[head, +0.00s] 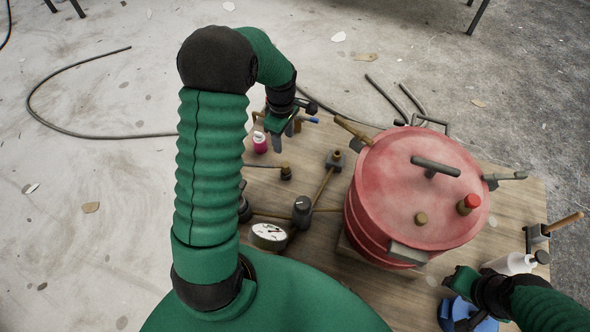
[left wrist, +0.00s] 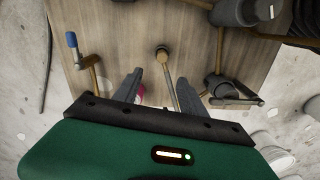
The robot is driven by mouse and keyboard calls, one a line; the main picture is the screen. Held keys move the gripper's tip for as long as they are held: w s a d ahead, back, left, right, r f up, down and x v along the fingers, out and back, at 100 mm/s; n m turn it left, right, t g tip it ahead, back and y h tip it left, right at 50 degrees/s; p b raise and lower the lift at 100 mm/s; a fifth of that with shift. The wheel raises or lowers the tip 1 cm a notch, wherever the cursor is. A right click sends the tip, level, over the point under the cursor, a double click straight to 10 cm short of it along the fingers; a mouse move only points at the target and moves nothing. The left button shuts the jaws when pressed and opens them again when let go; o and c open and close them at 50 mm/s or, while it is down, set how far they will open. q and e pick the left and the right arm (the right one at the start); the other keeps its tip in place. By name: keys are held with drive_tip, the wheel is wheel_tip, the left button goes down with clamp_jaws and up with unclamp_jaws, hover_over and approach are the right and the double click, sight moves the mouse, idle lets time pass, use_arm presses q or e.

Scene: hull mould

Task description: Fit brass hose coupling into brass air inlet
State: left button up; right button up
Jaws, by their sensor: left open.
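A small dark fitting with a brass-coloured end (head: 285,172) lies on the wooden board, with a thin stem running left. In the left wrist view a brass-ended fitting (left wrist: 162,54) with a stem lies ahead, between my fingers in the picture. A dark block with a brass port (head: 336,157) stands near the red vessel, on a brass pipe. I cannot tell for sure which is coupling and which is inlet. My left gripper (head: 285,125) is open and empty above the board; its fingers show in the wrist view (left wrist: 157,88). My right gripper (head: 462,282) is at lower right, its jaws unclear.
A red lidded vessel (head: 410,190) fills the board's right half. A pressure gauge (head: 268,236), dark cylinder (head: 302,210) and pink bottle (head: 260,143) stand on the board. A white bottle (head: 512,263) and blue cloth (head: 462,315) are at lower right. A hose (head: 70,132) lies on the floor.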

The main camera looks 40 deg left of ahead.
sight(285, 164)
use_arm(q)
drive_tip(key=f, duration=0.4)
drive_tip(key=f+b, duration=0.1)
drive_tip(key=f, duration=0.9)
drive_tip(key=shift+s+d+f+b, duration=0.2)
drive_tip(key=shift+s+b, duration=0.05)
drive_tip(key=shift+b, duration=0.05)
drive_tip(key=shift+w+f, duration=0.1)
drive_tip(key=shift+f, duration=0.2)
clamp_jaws()
